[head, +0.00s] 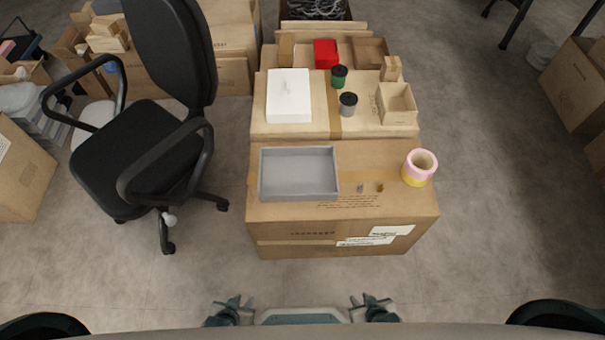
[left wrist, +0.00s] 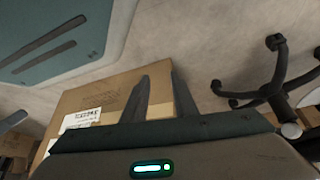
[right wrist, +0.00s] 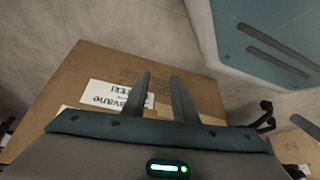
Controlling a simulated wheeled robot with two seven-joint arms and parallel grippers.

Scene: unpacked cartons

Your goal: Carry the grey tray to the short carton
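The grey tray (head: 298,173) is a shallow rectangular tray, empty, lying flat on the left part of the nearest carton (head: 290,236). Another carton (head: 262,118) stands directly behind it; I cannot tell for sure which is the short one. My left gripper (head: 240,301) and right gripper (head: 362,300) are at the bottom of the head view, short of the nearest carton and apart from the tray. Both are empty, with a gap between the fingers in the left wrist view (left wrist: 160,82) and right wrist view (right wrist: 160,80). The tray is in neither wrist view.
A pink and yellow tape roll (head: 419,168) and two tiny items stand right of the tray. The carton behind bears a white box (head: 289,96), a grey can (head: 348,104), a green can (head: 339,76) and an open box (head: 397,103).

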